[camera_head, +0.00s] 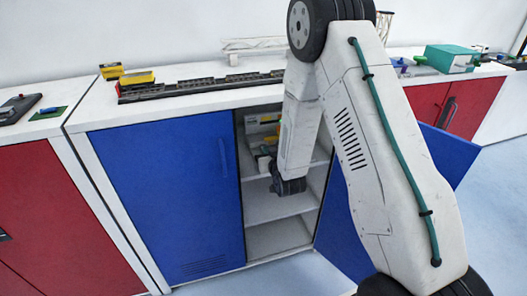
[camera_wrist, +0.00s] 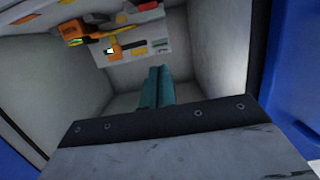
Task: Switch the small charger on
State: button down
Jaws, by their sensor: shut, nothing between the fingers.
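The wrist view looks into the open cabinet. A pale panel or box (camera_wrist: 160,45) with small dark marks stands at the back. An orange and black device with a small lit white patch (camera_wrist: 124,48) is in front of it. Another orange device (camera_wrist: 76,31) with a yellow-green end is to the left. I cannot tell which of these is the small charger, and no switch shows clearly. My gripper (camera_wrist: 158,75) has teal fingers, shut and empty, pointing at the pale panel and apparently short of it. In the head view my arm hides the fingers and part of the cabinet inside.
The cabinet's left blue door (camera_head: 165,190) is shut. Its right blue door (camera_head: 447,150) stands open behind my arm. Lower shelves (camera_head: 275,206) look empty. The pale inner side walls are close on both sides. A dark rail (camera_head: 200,85) lies on the worktop.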

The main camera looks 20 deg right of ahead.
jog(key=shift+r+v, duration=0.25)
jog(key=shift+v, duration=1.25)
jog(key=shift+w, duration=0.1)
jog(key=s+f+g, duration=0.4)
jog(key=f+g, duration=0.1)
jog(key=f, duration=0.2)
jog(key=s+a+r+g+y, duration=0.1)
jog(key=s+g, duration=0.4)
jog(key=s, duration=0.2)
jog(key=s+a+r+g, duration=0.1)
jog(key=s+r+g, duration=0.3)
jog(key=s+r, duration=2.5)
jog(key=shift+r+n, duration=0.4)
jog(key=shift+r, duration=0.45)
